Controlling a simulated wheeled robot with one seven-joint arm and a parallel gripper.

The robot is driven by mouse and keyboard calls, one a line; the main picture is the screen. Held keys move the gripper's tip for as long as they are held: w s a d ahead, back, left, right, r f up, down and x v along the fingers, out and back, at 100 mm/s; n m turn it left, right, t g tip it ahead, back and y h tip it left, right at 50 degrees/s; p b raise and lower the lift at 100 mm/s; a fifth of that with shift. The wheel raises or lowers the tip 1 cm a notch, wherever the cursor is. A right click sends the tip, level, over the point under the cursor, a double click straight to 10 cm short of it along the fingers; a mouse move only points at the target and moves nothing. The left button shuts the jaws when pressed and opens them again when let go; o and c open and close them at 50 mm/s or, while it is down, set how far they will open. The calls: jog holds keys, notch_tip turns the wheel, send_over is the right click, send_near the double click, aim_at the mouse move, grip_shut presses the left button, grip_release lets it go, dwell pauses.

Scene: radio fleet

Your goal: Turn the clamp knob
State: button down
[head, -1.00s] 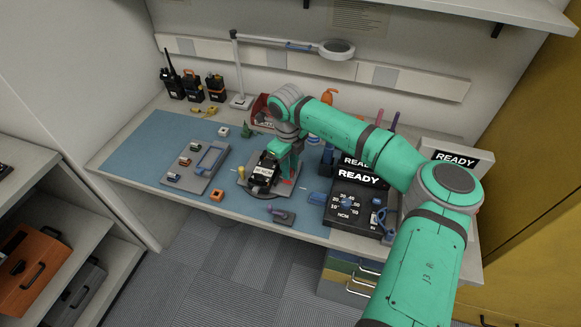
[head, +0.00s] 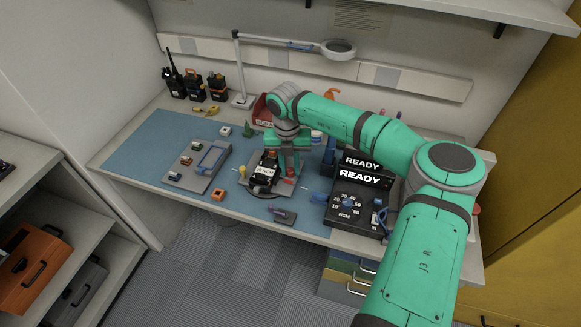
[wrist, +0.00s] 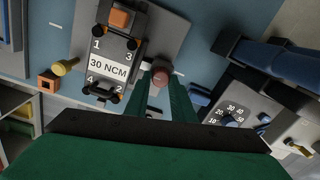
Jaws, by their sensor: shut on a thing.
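The black radio (head: 267,171) with the "30 NCM" label lies on a grey plate (wrist: 172,35) on the bench, and shows large in the wrist view (wrist: 110,68). Beside it is the red round clamp knob (wrist: 161,78) on a light-coloured block. My gripper (wrist: 160,88) is shut on the clamp knob, with one green finger on each side of it. In the head view my gripper (head: 289,172) points down just right of the radio, and the fingers mostly hide the knob.
A tray of small parts (head: 195,165) lies left on the blue mat. A yellow knobbed piece (head: 242,170) and an orange block (head: 217,194) stand nearby. The torque tester (head: 352,205) reading "READY" stands right. A handled tool (head: 283,215) lies in front.

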aim_at(289, 168)
jog(key=m, duration=0.6)
jog(key=shift+w+a+r+m, duration=0.1)
jog(key=shift+w+a+m, duration=0.1)
jog(key=shift+m, duration=0.1)
jog(key=m, duration=0.5)
jog(key=shift+d, duration=0.1)
jog(key=shift+m, duration=0.4)
jog(key=c, duration=1.5)
grip_release()
jog(key=shift+g, duration=0.3)
jog(key=r, duration=1)
jog(key=shift+w+r, duration=0.25)
jog(key=shift+r, duration=0.1)
